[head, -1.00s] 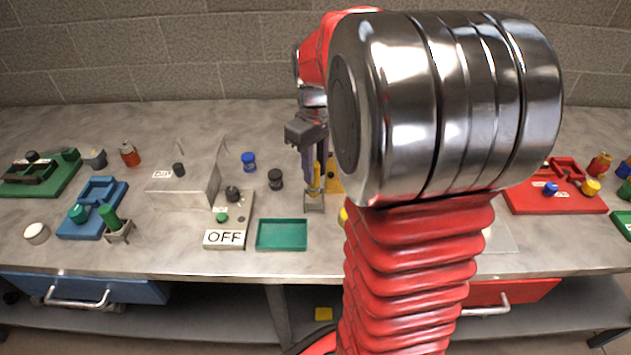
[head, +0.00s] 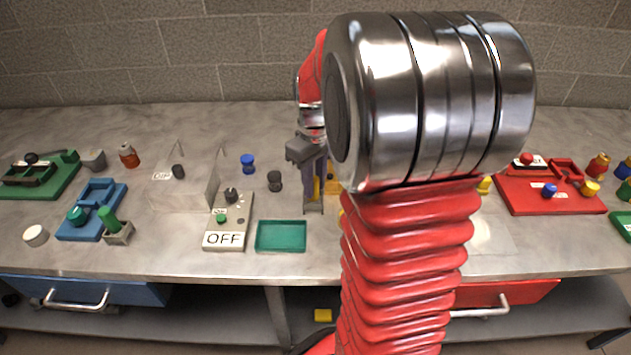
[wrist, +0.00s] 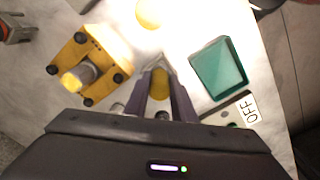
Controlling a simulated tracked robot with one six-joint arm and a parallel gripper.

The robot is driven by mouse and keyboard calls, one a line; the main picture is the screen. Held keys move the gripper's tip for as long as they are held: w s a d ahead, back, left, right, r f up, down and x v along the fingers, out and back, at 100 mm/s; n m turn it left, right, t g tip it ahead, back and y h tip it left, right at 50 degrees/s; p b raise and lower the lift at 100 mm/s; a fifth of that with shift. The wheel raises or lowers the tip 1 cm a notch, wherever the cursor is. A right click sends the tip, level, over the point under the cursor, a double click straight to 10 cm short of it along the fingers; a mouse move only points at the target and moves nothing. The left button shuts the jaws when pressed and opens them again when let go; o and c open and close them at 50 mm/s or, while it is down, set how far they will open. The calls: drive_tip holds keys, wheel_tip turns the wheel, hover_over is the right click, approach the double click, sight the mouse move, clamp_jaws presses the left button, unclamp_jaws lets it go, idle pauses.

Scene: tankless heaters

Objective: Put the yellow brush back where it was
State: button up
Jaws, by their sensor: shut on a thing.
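The yellow brush (head: 317,187) is upright between the fingers of my gripper (head: 314,190). In the wrist view, its rounded yellow end (wrist: 161,78) shows between the shut finger tips (wrist: 161,95). A small grey holder (head: 314,209) stands on the bench directly under the brush; its edge also shows around the brush in the wrist view (wrist: 171,66). The finger tips are close above or at the holder. The brush's lower part is hidden, so I cannot tell how deep it sits in the holder.
A green tray (head: 281,236) and an OFF panel (head: 226,238) stand at the front left. Dark (head: 274,181) and blue (head: 248,164) knobs stand behind them. A yellow fixture (wrist: 92,62) is close beside the gripper. A similar holder (head: 118,235) has a green brush.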

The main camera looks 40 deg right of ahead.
drive_tip(key=o, duration=1.1)
drive_tip(key=shift+c, duration=0.2)
wheel_tip(320, 180, up, 12)
idle(0.4)
drive_tip(key=s+a+t, duration=0.2)
drive_tip(key=s+a, duration=0.4)
drive_tip(key=a, duration=0.4)
drive_tip(key=s+a+f+m+t, duration=0.1)
drive_tip(key=s+a+t, duration=0.2)
drive_tip(key=s+a, duration=0.4)
drive_tip(key=shift+a+m+t, duration=0.3)
drive_tip(key=shift+a, duration=1.55)
